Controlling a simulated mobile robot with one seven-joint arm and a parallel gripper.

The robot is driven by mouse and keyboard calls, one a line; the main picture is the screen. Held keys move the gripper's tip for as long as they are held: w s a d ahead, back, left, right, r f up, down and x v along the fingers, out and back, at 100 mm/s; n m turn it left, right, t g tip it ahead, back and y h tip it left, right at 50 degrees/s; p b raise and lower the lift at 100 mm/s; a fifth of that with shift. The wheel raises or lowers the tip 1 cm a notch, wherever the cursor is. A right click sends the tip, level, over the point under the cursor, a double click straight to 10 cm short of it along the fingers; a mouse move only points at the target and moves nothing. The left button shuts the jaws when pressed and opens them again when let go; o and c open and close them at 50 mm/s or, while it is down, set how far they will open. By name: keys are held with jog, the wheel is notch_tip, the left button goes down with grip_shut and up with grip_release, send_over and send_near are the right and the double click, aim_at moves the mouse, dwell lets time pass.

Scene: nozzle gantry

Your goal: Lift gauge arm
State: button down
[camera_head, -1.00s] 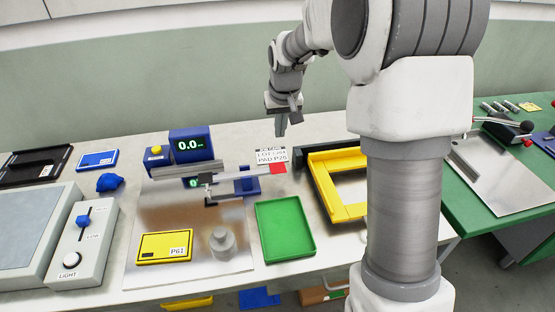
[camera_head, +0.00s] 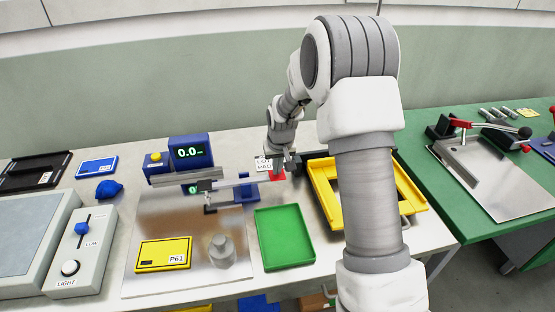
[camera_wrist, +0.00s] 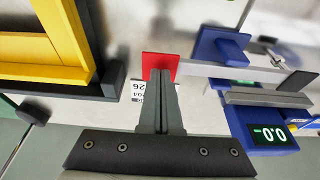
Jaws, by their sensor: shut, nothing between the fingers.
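The gauge arm (camera_head: 235,184) is a thin grey bar lying roughly level from the blue gauge stand to a red end tab (camera_head: 277,177). The red tab also shows in the wrist view (camera_wrist: 160,64). The blue gauge readout (camera_head: 188,152) shows about 0.0. My gripper (camera_head: 281,168) is right at the red tab, pointing down, with its fingers shut and nothing between them. In the wrist view the closed fingertips (camera_wrist: 160,76) overlap the tab's edge; I cannot tell whether they touch it.
A green tray (camera_head: 285,238) lies in front of the gauge. A yellow frame (camera_head: 323,190) with black edging stands close on the right. A grey metal plate (camera_head: 143,222) carries a yellow P61 block (camera_head: 163,254) and a grey knobbed weight (camera_head: 221,249). A printed label lies behind the tab.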

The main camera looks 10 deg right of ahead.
aim_at(280, 176)
jog(key=shift+f, duration=0.2)
jog(key=f+b, duration=0.1)
jog(key=d+f+b, duration=0.1)
jog(key=f+b, duration=0.1)
jog(key=shift+b, duration=0.3)
jog(key=shift+s+r, duration=0.1)
jog(key=shift+s, duration=0.05)
jog(key=r+p, duration=0.1)
jog(key=r, duration=0.1)
jog(key=d+r+p, duration=0.1)
jog(key=r+p, duration=0.1)
jog(key=r, duration=0.1)
jog(key=shift+r, duration=0.1)
notch_tip(280, 176, up, 8)
jog(key=s+d, duration=0.2)
jog(key=shift+s+r, duration=0.15)
jog(key=shift+s, duration=0.15)
jog(key=shift+d, duration=0.1)
